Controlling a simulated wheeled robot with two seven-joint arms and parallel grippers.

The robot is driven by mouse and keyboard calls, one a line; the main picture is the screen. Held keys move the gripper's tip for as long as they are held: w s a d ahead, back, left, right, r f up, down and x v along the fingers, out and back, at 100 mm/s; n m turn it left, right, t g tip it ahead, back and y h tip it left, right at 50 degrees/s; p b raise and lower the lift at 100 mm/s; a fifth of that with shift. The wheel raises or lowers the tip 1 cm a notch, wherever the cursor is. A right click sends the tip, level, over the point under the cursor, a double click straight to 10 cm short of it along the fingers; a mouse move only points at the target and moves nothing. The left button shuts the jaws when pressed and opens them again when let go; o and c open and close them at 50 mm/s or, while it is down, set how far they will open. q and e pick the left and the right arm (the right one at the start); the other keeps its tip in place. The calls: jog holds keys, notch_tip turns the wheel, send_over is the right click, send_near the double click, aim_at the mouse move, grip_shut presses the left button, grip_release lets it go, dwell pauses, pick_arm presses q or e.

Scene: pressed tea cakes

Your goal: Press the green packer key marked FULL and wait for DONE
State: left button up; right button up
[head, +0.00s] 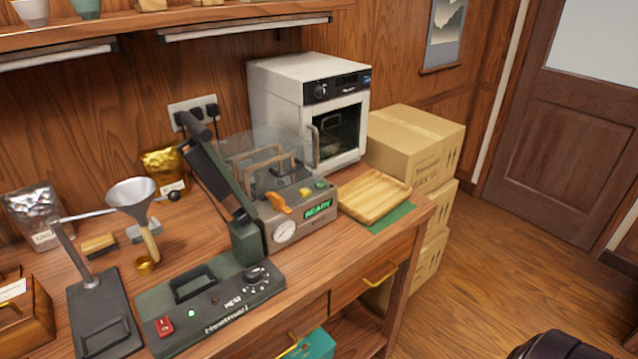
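The packer (297,222) stands at the back middle of the wooden bench, with a clear raised lid behind its front panel. Its small display (318,208) is lit green and reads READY. A small green key (320,185) sits on the panel's top at the right; its marking is too small to read. A yellow key (306,192) is beside it, and an orange lever (278,203) is further left. A round gauge (285,231) is on the front. Neither of my grippers is in view.
A green sealer-like machine (210,300) with a long raised arm stands in front of the packer, left of its panel. A wooden tray (374,196) lies to its right. A white oven (310,100) is behind. A funnel stand (105,315) is at left.

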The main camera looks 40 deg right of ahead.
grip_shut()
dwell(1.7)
